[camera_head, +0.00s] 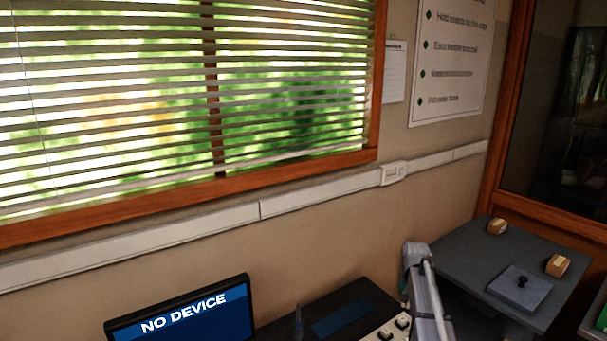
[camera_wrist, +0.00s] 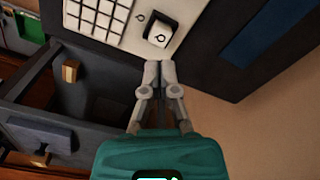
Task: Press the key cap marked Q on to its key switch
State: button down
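A pale keyboard panel (camera_wrist: 115,32) with rows of white keys lies at the top of the wrist view. At its right part a white key cap (camera_wrist: 158,38) with a small dark mark, which looks like a Q, sits at a dark square. Whether it is seated or raised I cannot tell, and the switch under it is hidden. My gripper (camera_wrist: 160,66) has its two fingertips together just short of the cap, with nothing visible between them. In the head view part of the panel (camera_head: 372,337) shows at the bottom edge, beside my arm; my gripper is not visible there.
A screen reading "NO DEVICE" (camera_head: 185,318) stands left of the panel. A dark blue strip (camera_head: 342,318) lies on the dark table. At right, a grey table (camera_head: 460,252) holds two tan blocks and a grey plate (camera_head: 519,288) with a black knob.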

jog(key=shift+r+p, duration=0.45)
jog(key=shift+r, duration=0.2)
jog(key=s+a+n, duration=0.2)
jog(key=s+a, duration=0.5)
jog(key=s, duration=0.4)
jog(key=s+a+n, duration=0.3)
jog(key=s+a, duration=0.5)
jog(key=s, duration=0.3)
jog(key=shift+s+a, duration=0.3)
jog(key=shift+s, duration=0.05)
